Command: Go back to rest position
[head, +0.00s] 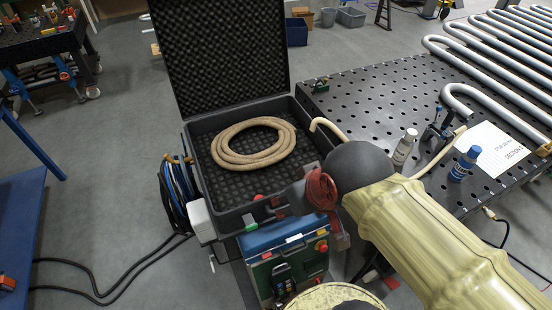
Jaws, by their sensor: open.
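My arm in its pale yellow sleeve reaches in from the lower right of the head view. Past the dark joint and a red wrapped part, my gripper (268,207) shows small and dark over the front edge of the open black case (205,190). It is open, and I see nothing held in it. A coiled tan hose (224,152) lies in the case on the foam, apart from my gripper. My arm hides the case's front right corner.
A perforated black table (365,90) stands right, bearing silver serpentine tubes (465,50), a white bottle (405,146), a blue-capped bottle (465,163) and a paper sheet (497,150). A green machine (290,268) stands below the case. Black cables (100,295) cross the left floor.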

